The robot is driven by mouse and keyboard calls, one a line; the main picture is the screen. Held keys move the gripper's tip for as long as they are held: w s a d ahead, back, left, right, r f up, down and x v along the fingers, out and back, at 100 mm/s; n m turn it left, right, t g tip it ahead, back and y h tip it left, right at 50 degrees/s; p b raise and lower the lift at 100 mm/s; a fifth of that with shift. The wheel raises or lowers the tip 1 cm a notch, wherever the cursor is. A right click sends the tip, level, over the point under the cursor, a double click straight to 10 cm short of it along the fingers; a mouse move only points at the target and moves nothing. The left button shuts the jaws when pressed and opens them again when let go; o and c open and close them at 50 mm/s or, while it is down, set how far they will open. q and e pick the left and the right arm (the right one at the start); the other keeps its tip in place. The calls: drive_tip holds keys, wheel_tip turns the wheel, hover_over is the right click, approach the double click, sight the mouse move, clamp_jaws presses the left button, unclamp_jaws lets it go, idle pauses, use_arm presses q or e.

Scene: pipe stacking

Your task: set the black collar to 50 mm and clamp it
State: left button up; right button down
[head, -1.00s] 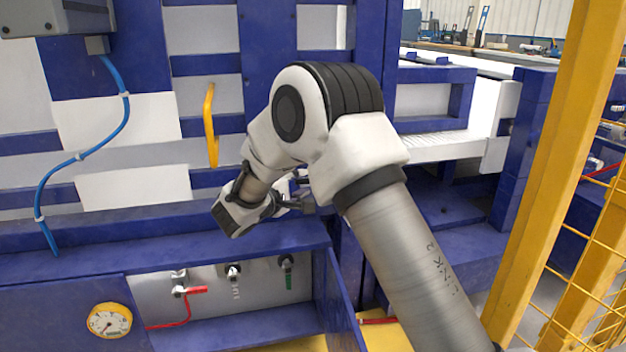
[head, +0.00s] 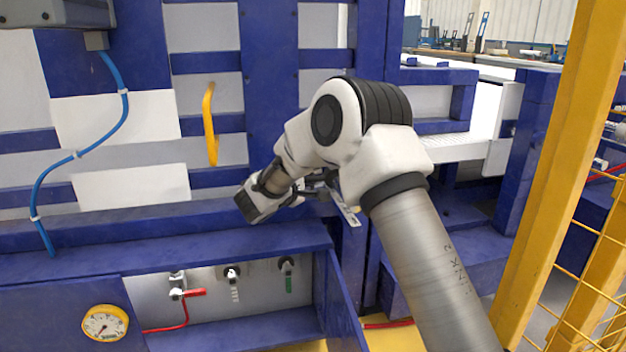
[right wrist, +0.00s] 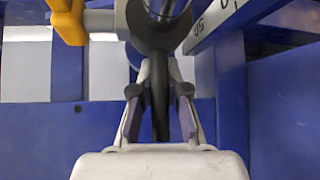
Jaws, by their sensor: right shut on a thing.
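My right gripper (right wrist: 160,108) is shut on the dark lower tab of the black collar (right wrist: 160,38). The collar sits around a shiny metal rod (right wrist: 166,8) in the right wrist view. A pale scale strip (right wrist: 226,14) with dark marks and a partly cut-off number, which looks like 50, runs beside the rod on the right. In the head view my right gripper (head: 322,187) is partly hidden by my arm, and the scale strip (head: 345,208) slants just right of it. The collar is too small to make out there. My left gripper is out of view.
A yellow part (right wrist: 68,22) sits left of the collar in the right wrist view. In the head view, a yellow handle (head: 210,125) is on the blue frame. Valves with a red lever (head: 195,293) and a gauge (head: 105,322) are below. A yellow post (head: 560,180) stands right.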

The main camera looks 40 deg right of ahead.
drive_tip(key=c, duration=1.2)
unclamp_jaws()
drive_tip(key=shift+w, duration=0.1)
drive_tip(key=shift+c, duration=0.2)
drive_tip(key=shift+a, duration=0.1)
drive_tip(key=v, duration=1.2)
